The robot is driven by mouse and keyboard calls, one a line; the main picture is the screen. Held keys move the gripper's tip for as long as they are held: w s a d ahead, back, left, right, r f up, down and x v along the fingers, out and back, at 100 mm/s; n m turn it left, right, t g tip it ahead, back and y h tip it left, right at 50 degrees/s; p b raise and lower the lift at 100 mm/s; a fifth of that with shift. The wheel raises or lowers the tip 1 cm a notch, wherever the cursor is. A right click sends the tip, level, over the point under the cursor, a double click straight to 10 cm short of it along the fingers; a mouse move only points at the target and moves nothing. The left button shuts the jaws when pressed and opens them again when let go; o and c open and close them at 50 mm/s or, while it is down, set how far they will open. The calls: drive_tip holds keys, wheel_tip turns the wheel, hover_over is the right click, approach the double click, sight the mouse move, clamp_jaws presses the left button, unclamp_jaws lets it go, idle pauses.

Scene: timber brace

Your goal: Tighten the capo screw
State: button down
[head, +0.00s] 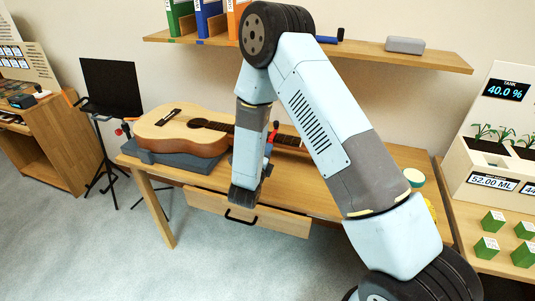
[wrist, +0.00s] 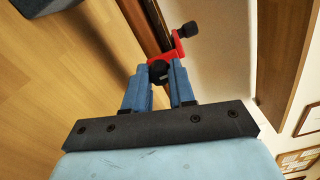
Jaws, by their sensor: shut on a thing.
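The acoustic guitar (head: 180,133) lies flat on the wooden table, its body on a grey support (head: 175,162). The red capo (head: 271,138) is around the guitar neck; in the wrist view, the red capo (wrist: 178,50) sits against the dark neck (wrist: 147,28). A black knob (wrist: 188,30) stands at its far end. My gripper (wrist: 160,72) is shut on the round black capo screw (wrist: 159,70) at the capo's near end. In the head view, my gripper (head: 268,155) is at the neck, partly hidden by my arm. The screw's thread is hidden.
The table (head: 200,178) has a drawer (head: 250,213) in front. A shelf (head: 425,57) with binders and a grey box (head: 405,45) runs above. A music stand (head: 110,90) is at left. A green-and-white round item (head: 414,177) is at the table's right end.

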idle(0.4)
drive_tip(key=c, duration=0.9)
unclamp_jaws()
drive_tip(key=shift+c, duration=0.2)
drive_tip(key=v, duration=1.3)
drive_tip(key=shift+s, duration=0.35)
drive_tip(key=shift+a, duration=0.1)
